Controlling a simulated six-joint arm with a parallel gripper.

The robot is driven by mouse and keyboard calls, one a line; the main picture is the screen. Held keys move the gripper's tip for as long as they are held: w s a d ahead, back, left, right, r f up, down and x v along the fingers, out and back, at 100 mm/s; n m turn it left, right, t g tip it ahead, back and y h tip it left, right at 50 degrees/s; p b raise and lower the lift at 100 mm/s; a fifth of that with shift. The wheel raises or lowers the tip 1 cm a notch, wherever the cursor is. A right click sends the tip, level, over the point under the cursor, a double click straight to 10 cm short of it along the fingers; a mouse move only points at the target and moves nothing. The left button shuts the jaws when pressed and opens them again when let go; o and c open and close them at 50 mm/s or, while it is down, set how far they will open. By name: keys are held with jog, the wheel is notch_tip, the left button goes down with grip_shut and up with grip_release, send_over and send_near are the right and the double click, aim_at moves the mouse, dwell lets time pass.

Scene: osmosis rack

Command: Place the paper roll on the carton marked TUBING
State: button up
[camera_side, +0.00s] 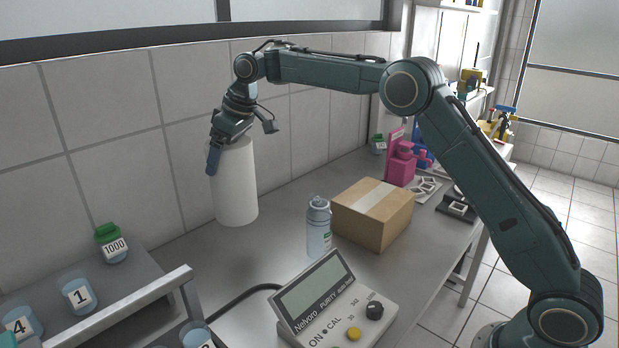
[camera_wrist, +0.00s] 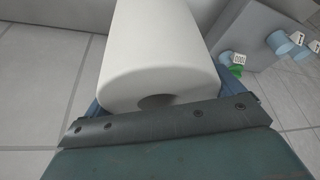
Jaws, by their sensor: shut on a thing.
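The white paper roll (camera_side: 236,185) stands upright near the tiled wall, left of centre in the side view. I cannot tell whether its base touches the bench. My gripper (camera_side: 222,152) comes from above and is shut on the roll's upper end. One blue finger shows on the roll's left side; the other is hidden. In the wrist view the roll (camera_wrist: 160,50) lies between the fingers, with its core hole at the near end. A brown carton (camera_side: 372,215) with a pale tape strip sits on the bench to the right, apart from the roll; no TUBING marking shows.
A raised shelf with labelled jars (camera_side: 113,243) is at left. Pink items (camera_side: 401,165) stand beyond the carton.

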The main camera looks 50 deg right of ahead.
jog(key=s+d+r, duration=0.2)
jog(key=s+d, duration=0.4)
jog(key=d, duration=0.4)
jog(key=s+d+r, duration=0.3)
jog(key=s+d, duration=0.4)
jog(key=d, duration=0.3)
jog(key=s+d+r+n, duration=0.1)
jog(key=s+d+r, duration=0.2)
jog(key=s+d, duration=0.4)
jog(key=d, duration=0.2)
jog(key=shift+d+r, duration=0.15)
jog(key=shift+d, duration=0.25)
jog(key=shift+f, duration=4.1)
